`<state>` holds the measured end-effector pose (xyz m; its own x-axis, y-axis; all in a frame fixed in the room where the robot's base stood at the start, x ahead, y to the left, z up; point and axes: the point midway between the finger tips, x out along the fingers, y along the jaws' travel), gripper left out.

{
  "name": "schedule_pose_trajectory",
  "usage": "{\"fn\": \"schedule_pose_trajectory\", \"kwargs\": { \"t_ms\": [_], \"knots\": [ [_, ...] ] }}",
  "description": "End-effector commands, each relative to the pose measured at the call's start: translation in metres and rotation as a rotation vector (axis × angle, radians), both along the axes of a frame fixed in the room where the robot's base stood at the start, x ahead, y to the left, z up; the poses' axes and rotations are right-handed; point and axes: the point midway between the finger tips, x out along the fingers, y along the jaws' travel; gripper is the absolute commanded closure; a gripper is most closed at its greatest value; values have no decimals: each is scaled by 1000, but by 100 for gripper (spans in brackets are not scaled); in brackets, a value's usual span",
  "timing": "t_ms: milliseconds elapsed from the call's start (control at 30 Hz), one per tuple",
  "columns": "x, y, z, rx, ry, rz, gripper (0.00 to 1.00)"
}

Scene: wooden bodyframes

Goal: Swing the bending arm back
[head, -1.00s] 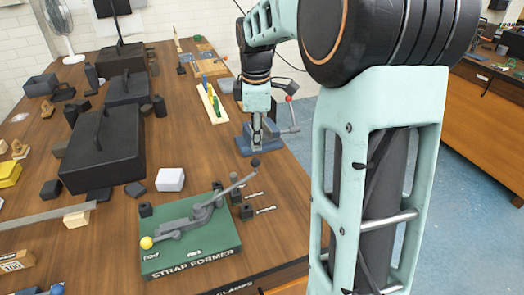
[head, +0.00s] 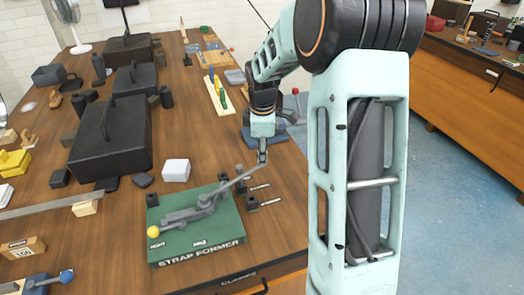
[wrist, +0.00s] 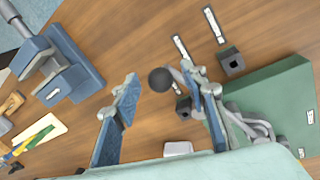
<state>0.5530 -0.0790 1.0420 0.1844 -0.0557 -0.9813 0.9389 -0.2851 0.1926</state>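The strap former's green base (head: 226,226) sits near the table's front edge. Its grey bending arm (head: 236,182) slants up to the right, and a second short handle ends in a yellow ball (head: 153,232) at left. My gripper (head: 262,156) is over the raised end of the bending arm and hides its tip in the head view. In the wrist view my gripper (wrist: 168,92) is open, and the dark ball knob (wrist: 160,79) shows between the fingers, nearer the right one. I cannot tell whether a finger touches it.
A blue-based vise-like tool (wrist: 72,72) stands behind my gripper. Small dark blocks (head: 252,203) with metal pins lie right of the base. A white block (head: 176,170) and a black toolbox (head: 110,140) are to the left.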

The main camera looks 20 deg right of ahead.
Motion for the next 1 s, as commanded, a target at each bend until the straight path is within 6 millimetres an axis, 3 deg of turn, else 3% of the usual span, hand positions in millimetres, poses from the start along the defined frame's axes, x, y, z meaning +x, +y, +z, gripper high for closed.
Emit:
{"fn": "schedule_pose_trajectory", "kwargs": {
  "t_ms": [100,433,1000],
  "knots": [
    [0,0,0,0,0,0,62],
    [0,0,0,0,1,0,99],
    [-1,2,0,-1,0,-10,100]
  ]
}}
